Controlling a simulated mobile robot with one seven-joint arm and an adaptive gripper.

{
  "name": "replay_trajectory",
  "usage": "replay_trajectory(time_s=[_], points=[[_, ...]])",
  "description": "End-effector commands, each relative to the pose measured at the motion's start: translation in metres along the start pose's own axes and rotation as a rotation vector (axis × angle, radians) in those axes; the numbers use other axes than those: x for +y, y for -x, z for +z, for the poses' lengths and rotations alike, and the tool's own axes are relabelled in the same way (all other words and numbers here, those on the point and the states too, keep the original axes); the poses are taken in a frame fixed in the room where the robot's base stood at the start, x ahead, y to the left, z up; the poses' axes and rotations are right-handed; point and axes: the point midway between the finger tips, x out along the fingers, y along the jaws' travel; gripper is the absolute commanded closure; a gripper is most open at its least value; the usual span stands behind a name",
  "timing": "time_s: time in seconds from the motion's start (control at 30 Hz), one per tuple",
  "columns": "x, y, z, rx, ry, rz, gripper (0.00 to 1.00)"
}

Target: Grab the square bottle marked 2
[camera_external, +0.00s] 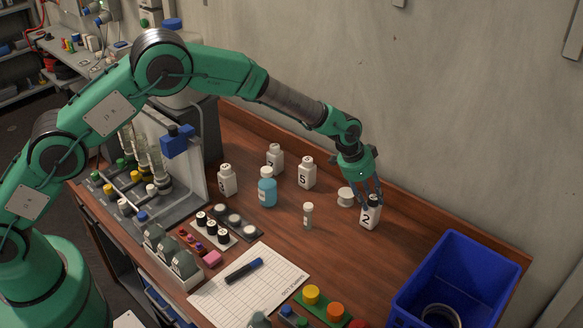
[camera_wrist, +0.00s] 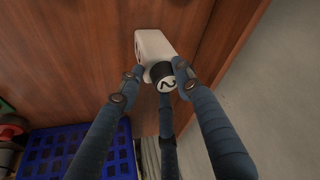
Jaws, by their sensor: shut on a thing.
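The square bottle marked 2 (camera_external: 369,216) is white with a dark cap and stands upright on the right part of the wooden table. Part of the neck is hidden by the fingers.
A blue crate (camera_external: 505,262) stands at the table's right front. A white spool (camera_external: 346,197) is close left of the bottle. A small vial (camera_external: 308,216), a bottle marked 5 (camera_external: 306,172) and a blue bottle (camera_external: 267,187) stand further left. A wall rises behind the table.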

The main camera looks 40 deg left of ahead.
Motion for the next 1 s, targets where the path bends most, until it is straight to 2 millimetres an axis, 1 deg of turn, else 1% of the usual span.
replay_trajectory(time_s=[0.37, 0.47, 0.57, 0.7, 0.8, 0.87, 1.0], points=[[0.000, 0.004, -0.003, 0.002, 0.000, 0.000, 1.00], [0.000, 0.010, -0.005, 0.003, -0.001, -0.001, 1.00], [0.000, 0.020, -0.010, 0.004, -0.001, -0.001, 1.00], [0.000, 0.038, -0.017, 0.004, 0.000, -0.001, 1.00], [0.004, 0.039, -0.003, -0.001, 0.000, 0.001, 1.00], [0.005, 0.043, 0.002, 0.001, 0.000, 0.000, 1.00], [0.011, 0.052, 0.020, 0.000, 0.001, 0.001, 1.00]])
